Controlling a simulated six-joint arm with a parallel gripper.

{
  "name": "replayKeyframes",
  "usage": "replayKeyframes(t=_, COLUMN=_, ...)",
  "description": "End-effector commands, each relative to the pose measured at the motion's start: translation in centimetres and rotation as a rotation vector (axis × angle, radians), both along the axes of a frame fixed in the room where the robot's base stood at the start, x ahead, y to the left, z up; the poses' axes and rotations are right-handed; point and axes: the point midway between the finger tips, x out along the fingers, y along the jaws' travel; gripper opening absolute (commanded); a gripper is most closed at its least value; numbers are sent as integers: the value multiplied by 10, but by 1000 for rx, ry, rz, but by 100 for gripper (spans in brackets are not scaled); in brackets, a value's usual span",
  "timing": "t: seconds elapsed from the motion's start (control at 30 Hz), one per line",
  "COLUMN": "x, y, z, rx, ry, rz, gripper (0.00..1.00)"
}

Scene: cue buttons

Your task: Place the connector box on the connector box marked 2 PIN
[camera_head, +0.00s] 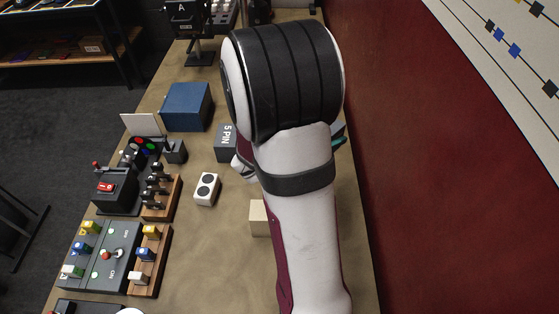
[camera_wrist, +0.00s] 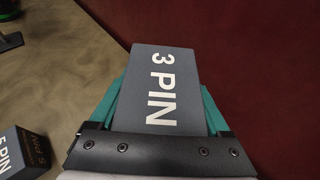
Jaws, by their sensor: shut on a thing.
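My gripper (camera_wrist: 164,98) is shut on a dark grey connector box (camera_wrist: 180,64) marked 3 PIN, with one teal finger on each side of it. In the head view my arm hides most of the gripper; a teal finger (camera_head: 339,142) and a bit of the dark box show at the arm's right edge. Another grey connector box (camera_head: 226,142), marked 5 PIN, stands on the table left of my arm. It also shows at the lower left of the wrist view (camera_wrist: 12,152). No box marked 2 PIN can be seen.
A blue box (camera_head: 187,106) stands behind the 5 PIN box. A white block with two dark circles (camera_head: 206,189) and a beige block (camera_head: 259,218) lie nearer. Button and switch panels (camera_head: 104,257) line the table's left side. A dark red wall (camera_head: 400,150) bounds the right.

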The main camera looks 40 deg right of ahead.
Motion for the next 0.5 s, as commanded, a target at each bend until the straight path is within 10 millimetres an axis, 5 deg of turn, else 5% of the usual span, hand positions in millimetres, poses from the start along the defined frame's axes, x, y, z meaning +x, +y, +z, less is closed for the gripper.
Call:
replayKeyframes(t=0.17, x=1, y=-10, z=-3, rx=-5, ry=4, rz=-30, gripper=11)
replayKeyframes(t=0.5, x=89, y=20, z=-59, rx=-6, ry=2, rz=-32, gripper=11)
